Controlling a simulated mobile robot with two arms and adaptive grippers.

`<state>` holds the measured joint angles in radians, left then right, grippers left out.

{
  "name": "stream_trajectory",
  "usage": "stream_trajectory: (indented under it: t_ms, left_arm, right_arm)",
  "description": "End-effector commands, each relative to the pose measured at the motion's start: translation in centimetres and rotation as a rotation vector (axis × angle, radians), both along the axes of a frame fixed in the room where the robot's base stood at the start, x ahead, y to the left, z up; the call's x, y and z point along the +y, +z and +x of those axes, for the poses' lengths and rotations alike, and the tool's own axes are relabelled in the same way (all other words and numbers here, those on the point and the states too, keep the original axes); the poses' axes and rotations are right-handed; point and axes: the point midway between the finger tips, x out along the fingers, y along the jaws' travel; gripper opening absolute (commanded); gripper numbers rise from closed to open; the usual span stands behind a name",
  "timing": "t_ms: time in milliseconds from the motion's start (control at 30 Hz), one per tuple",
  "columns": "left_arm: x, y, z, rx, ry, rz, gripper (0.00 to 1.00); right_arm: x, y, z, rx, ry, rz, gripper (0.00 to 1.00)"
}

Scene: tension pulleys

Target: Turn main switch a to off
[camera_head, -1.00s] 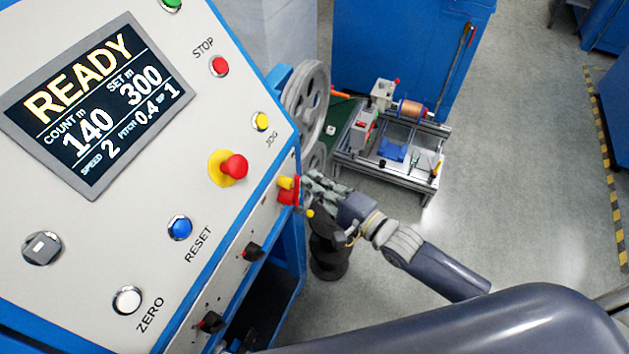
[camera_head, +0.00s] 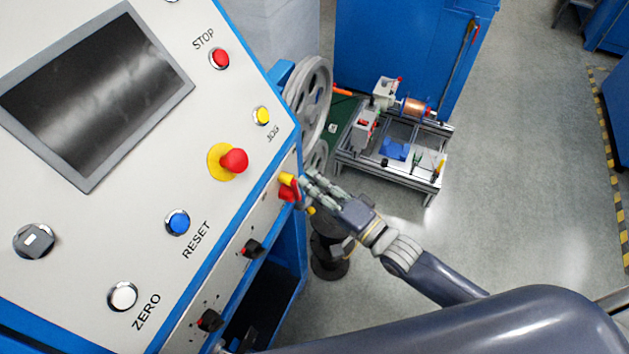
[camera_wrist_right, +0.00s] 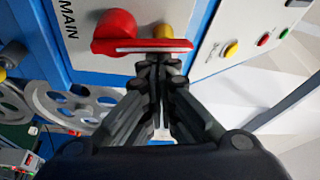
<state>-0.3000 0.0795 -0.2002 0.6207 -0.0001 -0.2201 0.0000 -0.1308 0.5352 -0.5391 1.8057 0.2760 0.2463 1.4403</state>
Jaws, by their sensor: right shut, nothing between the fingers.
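The main switch, a red handle on a yellow plate (camera_head: 287,189), sits on the front side of the blue-edged control panel. In the right wrist view its red handle (camera_wrist_right: 140,44) lies across the picture beside the word MAIN. My right gripper (camera_head: 304,187) is shut and empty, with its fingertips (camera_wrist_right: 158,62) right at the handle; I cannot tell whether they touch it. The panel's display (camera_head: 97,95) is dark. My left gripper is not in view.
A red emergency button (camera_head: 233,161) on a yellow base and several push buttons are on the panel top. Black knobs (camera_head: 252,248) sit along the front side. Pulley wheels (camera_head: 312,98) stand behind. A winding bench (camera_head: 395,150) is on the floor beyond.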

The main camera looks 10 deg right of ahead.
Motion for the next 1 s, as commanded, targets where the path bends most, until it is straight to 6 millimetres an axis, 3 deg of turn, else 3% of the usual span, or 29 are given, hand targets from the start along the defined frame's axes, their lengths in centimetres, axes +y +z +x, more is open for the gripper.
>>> stream_trajectory:
  t_ms: [500, 1000]
  left_arm:
    - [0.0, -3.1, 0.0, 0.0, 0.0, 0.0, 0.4]
    - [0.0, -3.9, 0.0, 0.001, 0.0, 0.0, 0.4]
  right_arm:
    - [1.3, -0.2, -1.8, -0.341, 0.001, -0.248, 0.0]
    - [1.7, 0.0, -2.3, -0.459, 0.0, -0.333, 0.0]
